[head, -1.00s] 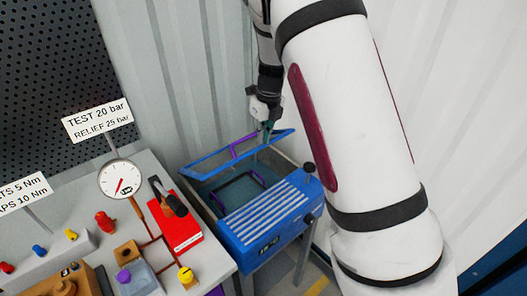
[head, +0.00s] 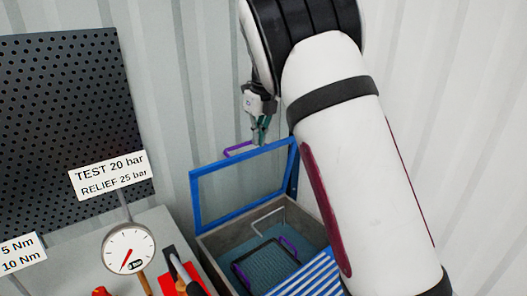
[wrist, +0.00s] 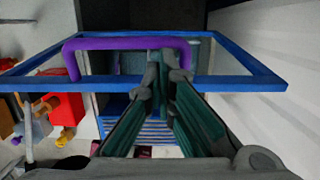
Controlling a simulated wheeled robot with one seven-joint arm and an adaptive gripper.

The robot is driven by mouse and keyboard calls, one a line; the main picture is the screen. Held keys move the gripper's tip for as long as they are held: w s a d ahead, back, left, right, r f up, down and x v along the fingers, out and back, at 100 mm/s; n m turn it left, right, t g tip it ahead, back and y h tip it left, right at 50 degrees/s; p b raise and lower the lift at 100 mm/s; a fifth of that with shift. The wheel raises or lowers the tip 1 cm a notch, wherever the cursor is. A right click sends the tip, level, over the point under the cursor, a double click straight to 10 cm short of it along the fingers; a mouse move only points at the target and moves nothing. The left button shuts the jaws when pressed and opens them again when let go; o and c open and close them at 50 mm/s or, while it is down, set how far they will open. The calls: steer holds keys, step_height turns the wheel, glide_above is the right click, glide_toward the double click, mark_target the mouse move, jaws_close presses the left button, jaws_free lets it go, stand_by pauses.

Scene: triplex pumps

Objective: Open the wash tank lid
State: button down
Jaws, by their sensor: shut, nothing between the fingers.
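The wash tank lid (head: 196,203) is a blue frame around a clear pane. It stands steeply raised at the back of the tank (head: 221,238), whose inside is open to view. The lid's purple handle (head: 236,150) is at its top edge; it also spans the upper part of the wrist view (wrist: 110,43). My gripper (head: 258,136) is just above the lid's top edge, right of the handle in the head view. In the wrist view its fingertips (wrist: 167,62) are together, empty, and overlap the handle's right end. Whether they touch it I cannot tell.
A dark basket with purple grips (head: 289,246) sits inside the tank. Left of it is a bench with a pressure gauge (head: 128,248), a red block (head: 174,284) and a test sign (head: 110,175). A corrugated wall (head: 195,80) stands close behind.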

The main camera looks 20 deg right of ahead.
steer(key=w+b, duration=0.2)
steer(key=w, duration=0.1)
steer(key=shift+a+f, duration=0.2)
steer(key=shift+a, duration=0.2)
steer(key=shift+w+a+g+b, duration=0.4)
steer(key=shift+w+g+b, duration=0.3)
steer(key=shift+w+b, duration=0.25)
steer(key=shift+s, duration=0.1)
